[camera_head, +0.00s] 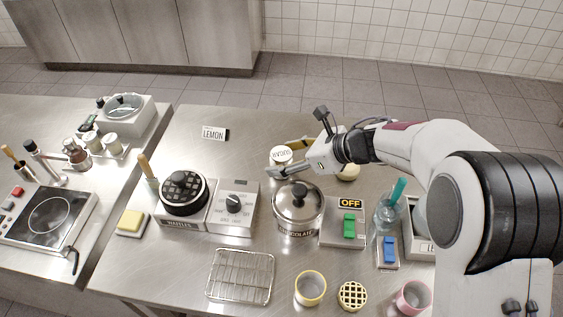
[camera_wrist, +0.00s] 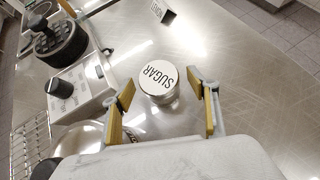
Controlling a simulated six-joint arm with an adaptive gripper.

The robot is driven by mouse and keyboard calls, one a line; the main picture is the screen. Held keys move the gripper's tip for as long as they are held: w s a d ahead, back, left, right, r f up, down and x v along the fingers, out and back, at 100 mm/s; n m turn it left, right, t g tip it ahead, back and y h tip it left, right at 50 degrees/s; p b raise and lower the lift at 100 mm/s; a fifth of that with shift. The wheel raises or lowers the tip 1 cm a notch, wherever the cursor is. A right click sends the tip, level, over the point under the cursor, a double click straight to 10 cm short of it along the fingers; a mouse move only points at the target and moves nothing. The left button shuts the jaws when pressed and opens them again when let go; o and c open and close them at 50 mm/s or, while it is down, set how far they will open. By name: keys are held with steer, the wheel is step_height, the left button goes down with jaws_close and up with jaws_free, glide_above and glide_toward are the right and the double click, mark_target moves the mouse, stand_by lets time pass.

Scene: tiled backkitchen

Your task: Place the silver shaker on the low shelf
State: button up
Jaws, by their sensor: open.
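A silver shaker with a white lid marked SUGAR (camera_head: 281,155) stands upright on the steel counter; it also shows in the wrist view (camera_wrist: 160,80). My gripper (camera_wrist: 155,94) is open, with its yellow-padded fingers on either side of the shaker and gaps visible to both. In the head view my gripper (camera_head: 286,158) is low beside the shaker. A small low stand with several jars (camera_head: 118,154) is on the left counter; I cannot tell whether it is the low shelf.
A lidded chocolate pot (camera_head: 298,208) and waffle maker (camera_head: 190,212) stand close to the shaker. A switch box (camera_head: 345,225), blue bottle (camera_head: 388,214), wire rack (camera_head: 240,278) and yellow cup (camera_head: 310,287) are nearby. The counter around the LEMON sign (camera_head: 214,133) is mostly clear.

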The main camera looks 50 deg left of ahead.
steer(key=shift+s+a+f, duration=0.2)
steer(key=shift+a+f, duration=0.25)
steer(key=shift+a, duration=0.1)
steer(key=c, duration=1.4)
steer(key=shift+r, duration=0.15)
step_height(320, 180, up, 28)
steer(key=shift+f, duration=0.15)
stand_by(0.3)
